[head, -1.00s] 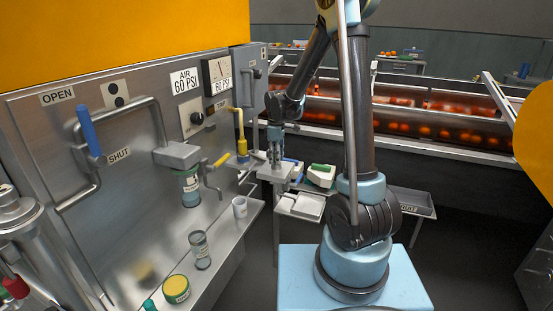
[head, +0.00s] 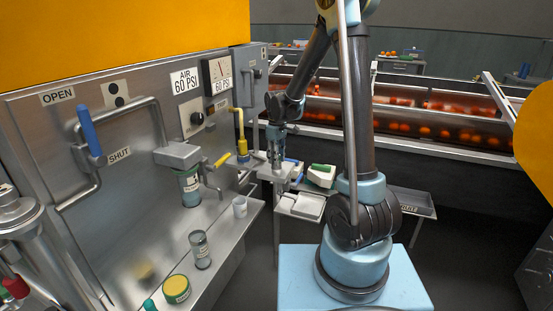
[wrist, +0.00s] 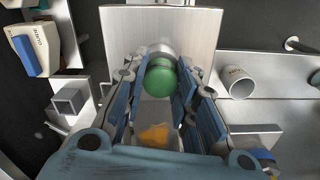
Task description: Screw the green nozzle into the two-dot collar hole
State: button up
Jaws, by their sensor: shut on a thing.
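In the wrist view the green nozzle (wrist: 160,78) sits between the fingertips of my gripper (wrist: 162,72), which is shut on it. A round metal part shows just beyond the nozzle; I cannot tell whether they touch. In the head view my gripper (head: 276,155) points down over the small metal stand beside the panel, and the nozzle is too small to make out there. I cannot make out the two-dot collar hole itself in either view.
A pale cup (head: 240,206), a glass jar (head: 200,250) and a yellow-lidded jar (head: 176,289) stand on the steel shelf. The cup also shows in the wrist view (wrist: 238,82). A white box with a green top (head: 320,176) is right of my gripper.

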jog(key=shift+w, duration=0.1)
jog(key=shift+m, duration=1)
jog(key=shift+d, duration=0.1)
jog(key=shift+m, duration=0.8)
jog(key=o, duration=0.6)
jog(key=shift+c, duration=0.2)
jog(key=shift+n, duration=0.9)
